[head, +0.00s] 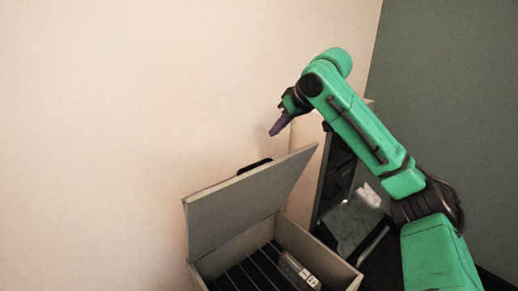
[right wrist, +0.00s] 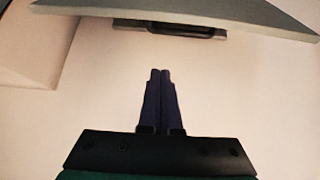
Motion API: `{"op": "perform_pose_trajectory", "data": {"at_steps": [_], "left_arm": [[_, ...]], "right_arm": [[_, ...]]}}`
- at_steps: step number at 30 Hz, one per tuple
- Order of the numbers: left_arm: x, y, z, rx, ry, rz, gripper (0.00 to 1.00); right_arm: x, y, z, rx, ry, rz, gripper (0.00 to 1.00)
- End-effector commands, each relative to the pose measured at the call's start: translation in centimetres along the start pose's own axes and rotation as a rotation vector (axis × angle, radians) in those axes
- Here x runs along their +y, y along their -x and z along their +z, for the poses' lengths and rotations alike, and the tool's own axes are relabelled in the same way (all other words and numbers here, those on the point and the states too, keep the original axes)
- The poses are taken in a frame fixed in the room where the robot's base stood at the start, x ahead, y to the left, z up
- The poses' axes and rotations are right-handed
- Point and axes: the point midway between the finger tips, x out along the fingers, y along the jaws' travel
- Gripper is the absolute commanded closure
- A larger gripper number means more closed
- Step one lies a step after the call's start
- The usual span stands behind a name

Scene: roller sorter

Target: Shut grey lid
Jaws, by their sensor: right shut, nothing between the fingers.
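The grey lid (head: 245,203) stands raised and tilted on the grey box (head: 338,266), so the box is open. A dark handle (head: 254,166) sits at the lid's upper edge. In the right wrist view the lid (right wrist: 200,14) crosses the top, with its dark handle (right wrist: 168,29) beneath its edge. My right gripper (head: 273,132) is above the lid, beyond its upper edge and apart from it. In the right wrist view the fingers (right wrist: 160,72) are together and empty, pointing toward the handle with a gap between. My left gripper is not in view.
Inside the box are dark slots and a small grey item (head: 300,271). A dark cabinet or machine with a glossy panel (head: 352,222) stands right of the box. A pale wall (head: 120,100) is behind, a grey-green wall (head: 450,90) at right.

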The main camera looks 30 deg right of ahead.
Motion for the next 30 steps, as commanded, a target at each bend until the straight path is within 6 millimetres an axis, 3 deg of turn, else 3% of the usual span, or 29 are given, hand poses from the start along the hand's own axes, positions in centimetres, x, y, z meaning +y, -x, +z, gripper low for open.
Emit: {"op": "perform_pose_trajectory", "data": {"at_steps": [4,11,15,22,30], "left_arm": [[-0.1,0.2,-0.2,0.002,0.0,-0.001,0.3],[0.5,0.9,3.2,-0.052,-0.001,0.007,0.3],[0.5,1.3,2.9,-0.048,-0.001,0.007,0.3],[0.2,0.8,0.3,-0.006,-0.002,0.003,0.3],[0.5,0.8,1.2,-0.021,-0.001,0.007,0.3]], "right_arm": [[0.0,-1.7,0.0,-0.002,-0.001,0.0,1.0],[-0.1,-6.6,-0.1,-0.002,0.001,-0.001,1.0],[-0.1,-9.7,-0.1,-0.001,0.003,0.0,1.0],[0.1,-8.6,3.3,0.002,0.004,0.003,1.0],[-0.1,-8.4,3.8,0.003,0.004,0.0,1.0]]}}
